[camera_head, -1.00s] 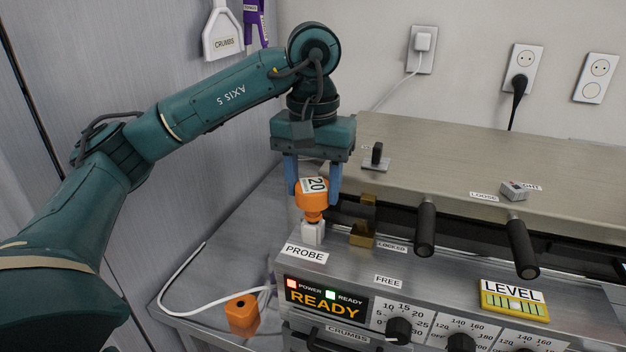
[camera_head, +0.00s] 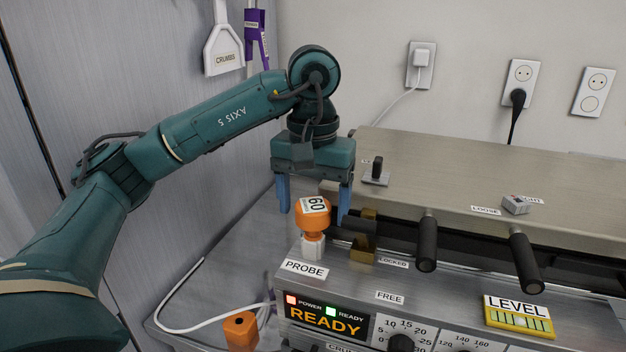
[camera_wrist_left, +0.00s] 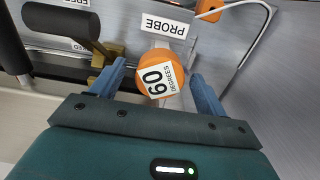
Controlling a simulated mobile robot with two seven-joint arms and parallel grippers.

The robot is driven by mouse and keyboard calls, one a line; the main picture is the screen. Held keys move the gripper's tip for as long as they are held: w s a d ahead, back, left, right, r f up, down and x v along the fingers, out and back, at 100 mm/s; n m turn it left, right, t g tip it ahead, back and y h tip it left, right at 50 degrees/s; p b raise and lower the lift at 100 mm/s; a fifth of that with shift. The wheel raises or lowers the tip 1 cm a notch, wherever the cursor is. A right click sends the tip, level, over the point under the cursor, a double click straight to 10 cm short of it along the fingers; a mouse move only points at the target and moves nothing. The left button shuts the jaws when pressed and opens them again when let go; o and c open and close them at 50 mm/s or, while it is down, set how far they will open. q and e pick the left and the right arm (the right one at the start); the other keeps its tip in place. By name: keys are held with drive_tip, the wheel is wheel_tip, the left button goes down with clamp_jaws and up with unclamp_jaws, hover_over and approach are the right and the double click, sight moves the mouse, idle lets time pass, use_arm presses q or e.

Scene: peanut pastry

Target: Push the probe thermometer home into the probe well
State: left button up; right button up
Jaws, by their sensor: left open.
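The probe thermometer (camera_head: 313,217) has an orange round head with a label reading 60 degrees. It stands upright over a white block (camera_head: 313,246) beside the PROBE label at the machine's left end. I cannot see how deep its stem sits in the probe well, which is hidden beneath it. My left gripper (camera_head: 314,210) points down over it, open, with one blue finger on each side of the head. In the left wrist view, the orange head (camera_wrist_left: 150,77) shows between the spread fingers (camera_wrist_left: 155,85), with gaps on both sides. My right gripper is not in view.
A brass latch (camera_head: 363,246) by the LOCKED label stands just right of the thermometer. Black lid handles (camera_head: 427,244) stick out farther right. An orange block (camera_head: 240,331) with a white cable lies lower left. The steel lid (camera_head: 450,180) rises behind.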

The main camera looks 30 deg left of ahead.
use_arm(q)
drive_tip(key=shift+f, duration=0.15)
drive_tip(key=shift+r+p, duration=0.35)
drive_tip(key=shift+r, duration=0.5)
wheel_tip(320, 180, up, 12)
drive_tip(key=p, duration=0.3)
drive_tip(key=shift+p, duration=0.4)
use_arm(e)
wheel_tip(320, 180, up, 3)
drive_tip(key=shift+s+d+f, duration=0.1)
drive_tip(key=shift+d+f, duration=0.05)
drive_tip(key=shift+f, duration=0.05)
use_arm(q)
drive_tip(key=shift+f, duration=0.15)
